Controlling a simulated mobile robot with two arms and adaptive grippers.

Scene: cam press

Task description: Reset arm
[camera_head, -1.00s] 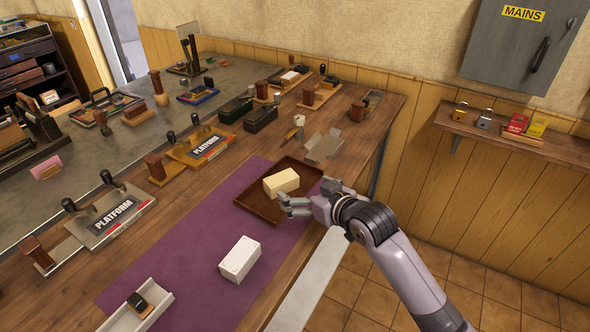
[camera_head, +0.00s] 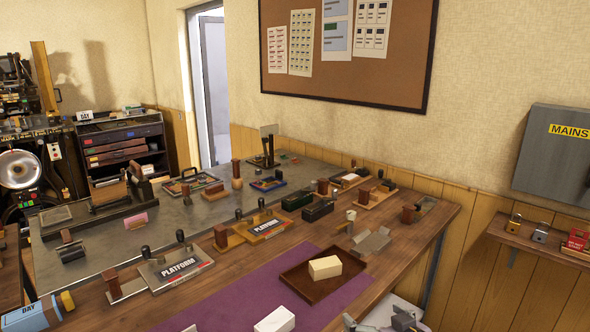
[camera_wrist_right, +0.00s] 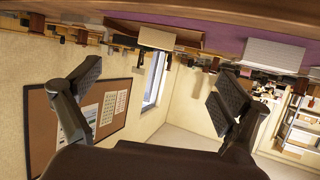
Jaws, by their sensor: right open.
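My right gripper (camera_head: 378,318) shows only partly at the bottom edge of the head view, in front of the brown tray (camera_head: 291,281). In the right wrist view my right gripper (camera_wrist_right: 155,95) has its two dark fingers spread wide, with nothing between them. The tray holds a cream block (camera_head: 325,267) and lies partly on the purple mat (camera_head: 225,300). The gripper is apart from the block. My left gripper is not in view.
A white box (camera_head: 275,320) sits on the mat at the bottom edge. Two PLATFORM stamp presses (camera_head: 176,268) (camera_head: 263,227) and several small tools stand on the bench. A shelf (camera_head: 540,245) with padlocks is on the right wall below the MAINS cabinet (camera_head: 555,155).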

